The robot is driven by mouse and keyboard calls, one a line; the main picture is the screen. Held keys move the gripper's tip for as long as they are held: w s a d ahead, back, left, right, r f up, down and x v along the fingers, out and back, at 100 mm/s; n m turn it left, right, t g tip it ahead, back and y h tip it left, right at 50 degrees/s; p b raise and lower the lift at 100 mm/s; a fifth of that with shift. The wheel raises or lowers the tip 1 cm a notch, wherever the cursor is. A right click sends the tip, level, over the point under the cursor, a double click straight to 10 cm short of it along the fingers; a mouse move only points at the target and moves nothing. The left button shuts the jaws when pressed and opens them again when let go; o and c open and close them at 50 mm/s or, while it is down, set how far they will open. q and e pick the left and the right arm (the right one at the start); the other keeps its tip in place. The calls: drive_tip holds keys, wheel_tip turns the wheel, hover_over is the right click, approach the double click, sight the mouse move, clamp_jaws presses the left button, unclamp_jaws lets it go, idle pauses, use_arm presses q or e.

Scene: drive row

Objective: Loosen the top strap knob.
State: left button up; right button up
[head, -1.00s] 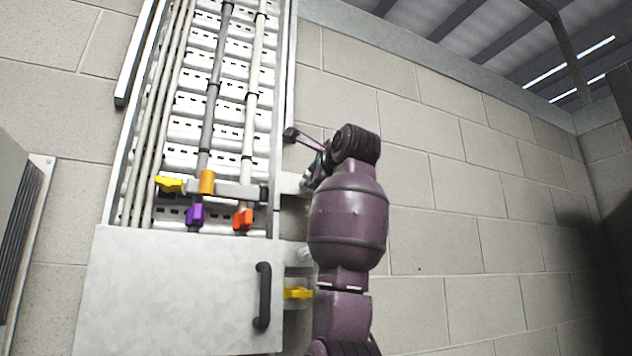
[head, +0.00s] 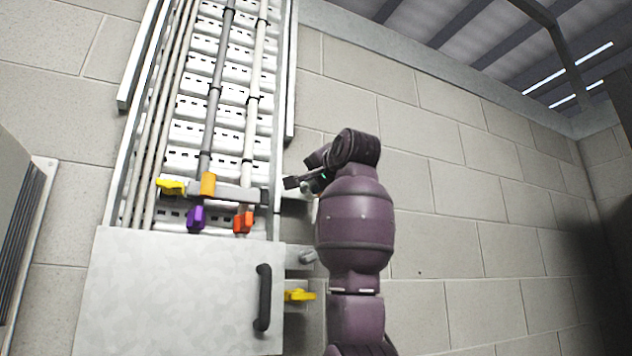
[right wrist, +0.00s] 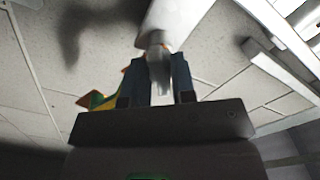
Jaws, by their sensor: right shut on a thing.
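My right gripper (head: 306,186) is at the right side of the cable tray, beside the right end of the grey cross bar (head: 236,192). In the right wrist view its two dark fingers (right wrist: 164,88) are shut on a narrow pale grey knob (right wrist: 158,42), which I take to be the top strap knob. In the head view the gripper mostly hides this knob. A similar grey knob (head: 307,257) sits on a bracket lower down, and a yellow knob (head: 299,295) is below that. My left gripper is not in view.
A yellow lever (head: 171,187), an orange clip (head: 208,184), a purple connector (head: 196,218) and an orange-red connector (head: 243,220) are on the cables. A grey panel (head: 170,290) with a black handle (head: 263,297) stands below. The block wall (head: 450,210) at right is bare.

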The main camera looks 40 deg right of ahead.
drive_tip(key=shift+f+n, duration=0.1)
drive_tip(key=shift+n, duration=1.1)
drive_tip(key=o, duration=0.7)
drive_tip(key=shift+s, duration=0.1)
drive_tip(key=shift+b+v, duration=1.3)
drive_tip(key=shift+v, duration=4)
